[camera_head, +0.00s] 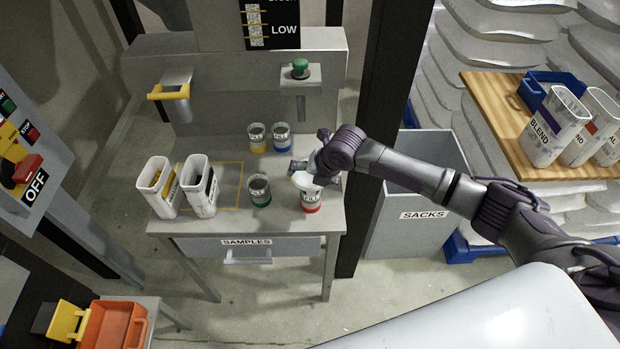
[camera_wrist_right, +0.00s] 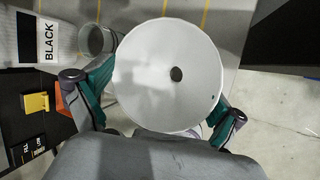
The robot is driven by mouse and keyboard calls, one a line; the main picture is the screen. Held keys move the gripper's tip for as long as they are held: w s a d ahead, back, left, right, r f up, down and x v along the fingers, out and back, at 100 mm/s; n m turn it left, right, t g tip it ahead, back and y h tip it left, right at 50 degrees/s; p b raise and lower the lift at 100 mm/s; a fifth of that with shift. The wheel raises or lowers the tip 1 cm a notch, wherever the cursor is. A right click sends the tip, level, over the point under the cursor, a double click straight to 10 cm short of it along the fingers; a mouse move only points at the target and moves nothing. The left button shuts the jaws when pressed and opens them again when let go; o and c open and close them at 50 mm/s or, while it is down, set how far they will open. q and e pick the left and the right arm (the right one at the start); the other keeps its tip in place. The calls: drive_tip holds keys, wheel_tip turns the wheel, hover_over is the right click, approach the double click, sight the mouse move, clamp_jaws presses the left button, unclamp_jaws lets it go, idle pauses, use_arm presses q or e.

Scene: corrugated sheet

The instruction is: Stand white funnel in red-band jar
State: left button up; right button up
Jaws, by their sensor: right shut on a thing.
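The white funnel (camera_head: 303,181) is held by my right gripper (camera_head: 317,172) at the front right of the samples table. In the right wrist view the funnel (camera_wrist_right: 150,85) is seen from above, with its wide cone and dark hole between the two green-padded fingers of the gripper (camera_wrist_right: 160,96). The red-band jar (camera_head: 311,204) stands upright directly below the funnel. The funnel hides the jar's mouth, so I cannot tell whether its spout is inside. My left gripper is not in view.
A green-band jar (camera_head: 260,190) stands left of the red-band jar. Yellow-band (camera_head: 257,138) and blue-band (camera_head: 281,138) jars stand behind. Two white containers (camera_head: 156,187) (camera_head: 200,186) stand at the table's left. A grey sacks bin (camera_head: 410,228) is right of the table.

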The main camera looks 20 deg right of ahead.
drive_tip(key=shift+f, duration=0.9)
drive_tip(key=shift+f, duration=0.15)
drive_tip(key=o, duration=0.7)
drive_tip(key=shift+c, duration=0.2)
drive_tip(key=shift+r, duration=0.25)
drive_tip(key=v, duration=1.2)
drive_tip(key=shift+b, duration=0.4)
